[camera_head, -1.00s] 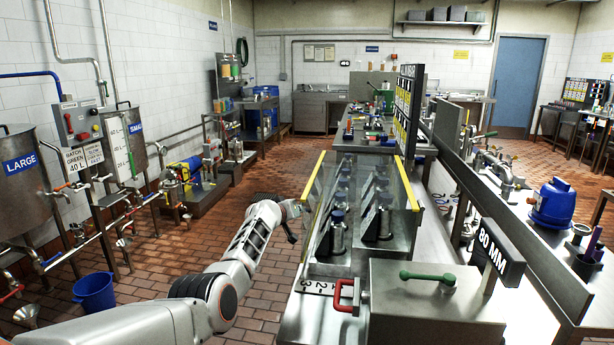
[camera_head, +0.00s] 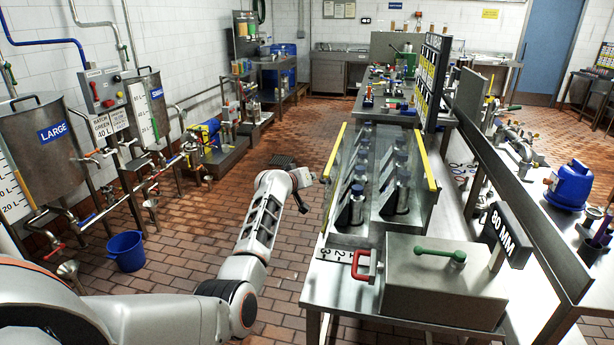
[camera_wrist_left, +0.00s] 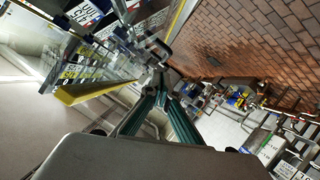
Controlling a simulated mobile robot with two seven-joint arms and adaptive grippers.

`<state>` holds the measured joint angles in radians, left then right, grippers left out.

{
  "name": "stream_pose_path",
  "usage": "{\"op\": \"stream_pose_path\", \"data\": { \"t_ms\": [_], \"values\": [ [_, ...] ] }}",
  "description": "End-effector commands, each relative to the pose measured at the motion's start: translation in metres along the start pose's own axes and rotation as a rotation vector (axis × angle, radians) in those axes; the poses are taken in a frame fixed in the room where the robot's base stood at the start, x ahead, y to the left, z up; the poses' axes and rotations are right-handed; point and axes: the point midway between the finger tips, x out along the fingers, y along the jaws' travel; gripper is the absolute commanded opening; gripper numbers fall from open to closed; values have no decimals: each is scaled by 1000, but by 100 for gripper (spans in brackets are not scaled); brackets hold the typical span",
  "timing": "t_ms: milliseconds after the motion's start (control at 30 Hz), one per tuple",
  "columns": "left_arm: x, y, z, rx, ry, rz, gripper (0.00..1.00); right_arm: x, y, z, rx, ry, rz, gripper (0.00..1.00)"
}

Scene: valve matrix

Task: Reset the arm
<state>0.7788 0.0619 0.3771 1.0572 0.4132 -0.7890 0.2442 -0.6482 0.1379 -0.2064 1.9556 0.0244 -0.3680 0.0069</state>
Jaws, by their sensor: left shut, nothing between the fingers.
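My left arm reaches in from the lower left in the head view, with its white wrist over the brick floor. My left gripper (camera_head: 325,178) is small at the end of it, beside the left edge of the glass-fronted steel rack (camera_head: 431,171). In the left wrist view its fingers (camera_wrist_left: 160,78) come together at the tips, shut and empty. A yellow-edged panel shows beside them there. I cannot tell whether the gripper touches the rack. My right gripper is not in view.
A blue bucket (camera_head: 126,251) stands on the floor at left, near the LARGE tank (camera_head: 42,150). Brick floor is open between the tanks and the bench.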

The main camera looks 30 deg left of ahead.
Motion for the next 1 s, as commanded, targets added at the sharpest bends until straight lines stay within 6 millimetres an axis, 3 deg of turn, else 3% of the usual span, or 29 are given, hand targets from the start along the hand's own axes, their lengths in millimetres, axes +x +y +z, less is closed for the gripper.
{"op": "stream_pose_path", "data": {
  "t_ms": [300,667,767,867,1000],
  "values": [
    [-28,2,1,-1,0,0,0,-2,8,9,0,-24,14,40],
    [-35,-3,8,20,-9,-10,0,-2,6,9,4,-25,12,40],
    [-45,-18,31,96,-33,-42,0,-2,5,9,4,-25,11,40],
    [-66,-40,69,231,-80,-93,0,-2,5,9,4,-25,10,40],
    [-109,-71,129,458,-163,-163,0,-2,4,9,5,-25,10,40]
  ]
}}
